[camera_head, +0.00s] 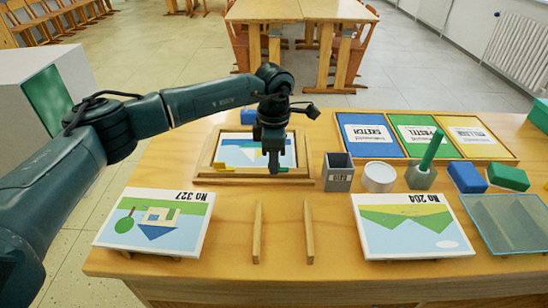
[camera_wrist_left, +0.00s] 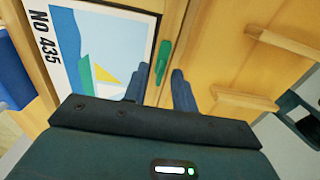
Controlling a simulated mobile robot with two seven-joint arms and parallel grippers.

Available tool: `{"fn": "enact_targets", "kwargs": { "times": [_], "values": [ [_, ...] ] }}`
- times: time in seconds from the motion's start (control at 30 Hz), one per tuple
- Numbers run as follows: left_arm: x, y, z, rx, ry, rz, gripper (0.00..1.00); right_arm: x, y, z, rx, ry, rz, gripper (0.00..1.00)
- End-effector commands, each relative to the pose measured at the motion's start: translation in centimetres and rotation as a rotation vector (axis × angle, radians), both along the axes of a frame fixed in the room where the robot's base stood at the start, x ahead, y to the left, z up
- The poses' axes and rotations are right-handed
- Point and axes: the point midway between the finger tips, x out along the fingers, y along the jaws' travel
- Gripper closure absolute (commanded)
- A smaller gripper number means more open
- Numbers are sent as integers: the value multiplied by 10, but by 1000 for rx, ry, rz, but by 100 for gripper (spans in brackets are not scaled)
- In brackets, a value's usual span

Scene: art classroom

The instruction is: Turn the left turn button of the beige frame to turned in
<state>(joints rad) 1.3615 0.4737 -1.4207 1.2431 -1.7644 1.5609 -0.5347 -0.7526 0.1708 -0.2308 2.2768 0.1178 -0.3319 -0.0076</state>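The beige frame (camera_head: 205,160) lies on the table with a picture (camera_head: 250,152) inside, marked No 435 in the wrist view (camera_wrist_left: 92,45). At its near bar, a yellow turn button (camera_head: 224,168) sits left of my gripper. A green turn button (camera_head: 284,169) sits close to the fingertips, partly hidden behind them. My left gripper (camera_head: 273,166) points down over the near bar. In the wrist view its fingers (camera_wrist_left: 160,88) are apart, with the green button (camera_wrist_left: 164,62) just beyond the gap, lengthwise along the frame bar. No contact can be made out. My right gripper is out of view.
Two wooden bars (camera_head: 283,232) lie in front, between the No 327 picture (camera_head: 155,222) and the No 204 picture (camera_head: 410,225). A wooden tray (camera_head: 513,152) with sketch pads lies behind on the right.

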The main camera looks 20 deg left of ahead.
Motion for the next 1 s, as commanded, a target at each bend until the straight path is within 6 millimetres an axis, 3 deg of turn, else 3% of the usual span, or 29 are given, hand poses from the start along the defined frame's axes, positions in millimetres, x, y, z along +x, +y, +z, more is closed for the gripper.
{"fn": "enact_targets", "kwargs": {
  "times": [0.4, 1.0],
  "values": [
    [0, 0, 0, 0, 0, 0, 100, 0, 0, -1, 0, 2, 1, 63],
    [0, 0, 1, -1, 0, 89, 100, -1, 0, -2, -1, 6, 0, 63]
  ]
}}
